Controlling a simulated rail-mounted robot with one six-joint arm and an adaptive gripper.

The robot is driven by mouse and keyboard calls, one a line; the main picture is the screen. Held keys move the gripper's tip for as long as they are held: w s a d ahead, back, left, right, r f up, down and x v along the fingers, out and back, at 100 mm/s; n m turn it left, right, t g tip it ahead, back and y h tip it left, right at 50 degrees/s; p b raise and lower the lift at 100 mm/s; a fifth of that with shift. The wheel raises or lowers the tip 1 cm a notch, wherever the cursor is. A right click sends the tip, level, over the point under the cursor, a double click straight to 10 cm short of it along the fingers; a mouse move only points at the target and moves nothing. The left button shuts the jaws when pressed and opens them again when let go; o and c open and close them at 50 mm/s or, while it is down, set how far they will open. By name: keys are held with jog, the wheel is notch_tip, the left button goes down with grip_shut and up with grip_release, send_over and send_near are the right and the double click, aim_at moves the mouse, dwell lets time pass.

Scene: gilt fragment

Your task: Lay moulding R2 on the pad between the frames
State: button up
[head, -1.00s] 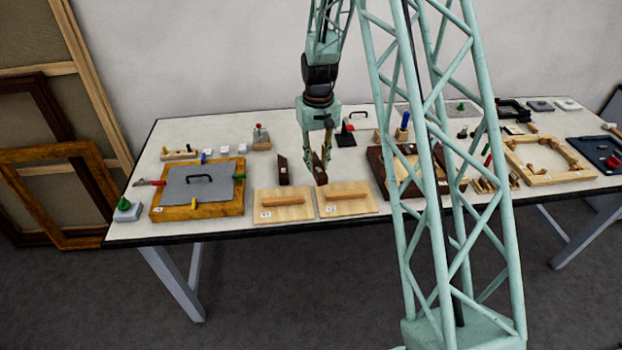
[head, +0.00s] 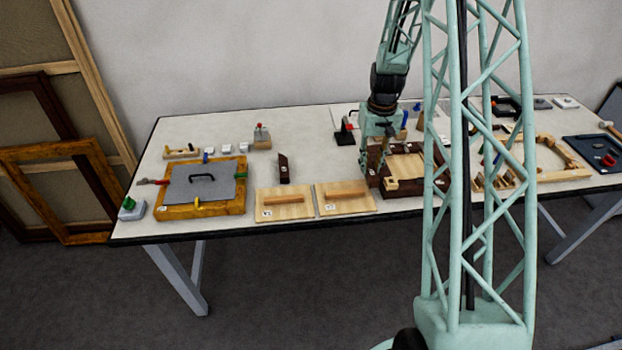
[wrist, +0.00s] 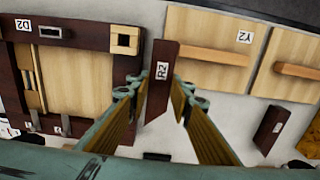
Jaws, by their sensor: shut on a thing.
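My gripper (wrist: 158,92) is shut on moulding R2 (wrist: 161,72), a short dark brown piece with a white R2 label. In the wrist view R2 sits between the two fingers, beside the dark frame D2 (wrist: 86,31). In the head view my gripper (head: 376,176) is at the left edge of the dark frame (head: 402,191); R2 is hard to make out there against the dark wood. Whether R2 touches anything below, I cannot tell. A gold-brown frame (head: 170,212) lies farther left. I cannot single out the pad for certain.
Two pale boards (head: 270,213) (head: 330,209), each with a wooden strip, lie between these frames at the front edge. Another dark piece (head: 284,168) stands behind them. A pale frame (head: 562,176) and a dark blue tray (head: 586,146) are at right. Bare tabletop shows around the dark piece.

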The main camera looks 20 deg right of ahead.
jog(key=shift+w, duration=0.1)
dwell(0.3)
jog(key=w+a, duration=0.2)
jog(key=w, duration=0.2)
jog(key=w+a+f+p, duration=0.1)
jog(key=w+a, duration=0.2)
jog(key=w, duration=0.2)
jog(key=w+a+p, duration=0.1)
jog(key=w+a, duration=0.2)
jog(key=w, duration=0.1)
jog(key=shift+w+a+f, duration=0.1)
jog(key=shift+w+f, duration=0.1)
jog(key=shift+w, duration=0.1)
jog(key=shift+f, duration=0.15)
jog(key=shift+f, duration=1.65)
jog(key=shift+f, duration=0.2)
jog(key=o, duration=0.9)
jog(key=shift+r, duration=0.2)
